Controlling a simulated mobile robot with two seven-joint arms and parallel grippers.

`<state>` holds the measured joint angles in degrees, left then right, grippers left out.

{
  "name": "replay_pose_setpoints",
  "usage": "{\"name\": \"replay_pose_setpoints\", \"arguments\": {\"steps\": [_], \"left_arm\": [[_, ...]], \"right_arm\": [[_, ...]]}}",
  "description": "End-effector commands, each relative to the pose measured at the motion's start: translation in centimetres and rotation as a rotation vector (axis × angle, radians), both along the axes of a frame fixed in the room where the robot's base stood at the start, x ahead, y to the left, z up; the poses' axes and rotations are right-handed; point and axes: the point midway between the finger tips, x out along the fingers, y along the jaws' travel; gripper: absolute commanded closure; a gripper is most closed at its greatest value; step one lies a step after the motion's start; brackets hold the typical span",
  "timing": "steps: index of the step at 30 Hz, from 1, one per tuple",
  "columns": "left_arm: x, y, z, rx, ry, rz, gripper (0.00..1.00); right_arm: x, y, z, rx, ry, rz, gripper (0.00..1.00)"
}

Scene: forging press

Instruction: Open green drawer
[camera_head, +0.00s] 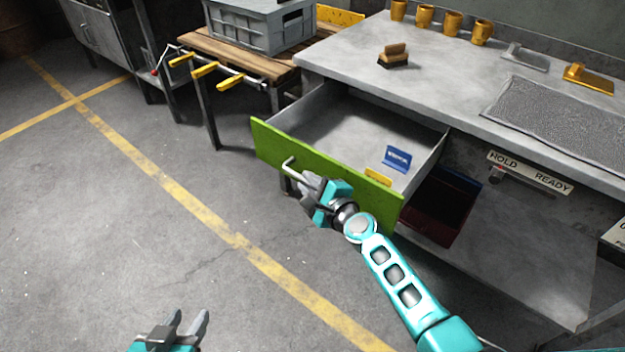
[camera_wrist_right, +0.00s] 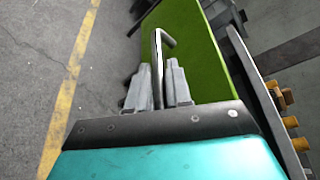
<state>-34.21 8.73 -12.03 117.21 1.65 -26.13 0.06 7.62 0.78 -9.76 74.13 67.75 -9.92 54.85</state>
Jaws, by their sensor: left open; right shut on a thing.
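The green drawer (camera_head: 330,172) under the grey workbench is pulled well out, and its inside shows. A blue card (camera_head: 397,158) and a yellow card (camera_head: 378,175) are in it. My right gripper (camera_head: 304,183) is at the drawer's front, shut on the bar handle (camera_head: 290,165). In the right wrist view the handle (camera_wrist_right: 159,60) passes between the fingers of my right gripper (camera_wrist_right: 160,85), beside the green front (camera_wrist_right: 190,50). My left gripper (camera_head: 188,326) is open and empty over the floor at the bottom left, far from the drawer.
The workbench (camera_head: 345,65) carries several orange mugs (camera_head: 425,15), a brush (camera_head: 394,56) and a mesh mat (camera_head: 560,120). A dark red bin (camera_head: 437,208) stands right of the drawer. A wooden table (camera_head: 225,55) with a grey crate (camera_head: 262,25) stands behind left. The floor in front is clear.

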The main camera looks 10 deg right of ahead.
Motion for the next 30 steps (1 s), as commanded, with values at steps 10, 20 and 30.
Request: {"name": "replay_pose_setpoints", "arguments": {"steps": [10, 20, 30], "left_arm": [[-0.2, 0.1, -0.1, 0.003, 0.005, 0.000, 0.57], [-0.1, 0.1, 0.1, 0.002, 0.001, 0.000, 0.57], [0.5, 0.1, 1.6, -0.001, -0.018, 0.007, 0.57]], "right_arm": [[0.0, 0.0, -0.1, -0.001, 0.001, 0.000, 0.76], [0.0, 0.0, 0.0, 0.000, 0.000, 0.000, 0.60], [-2.7, -0.9, 0.8, -0.002, 0.002, 0.000, 0.60]]}}
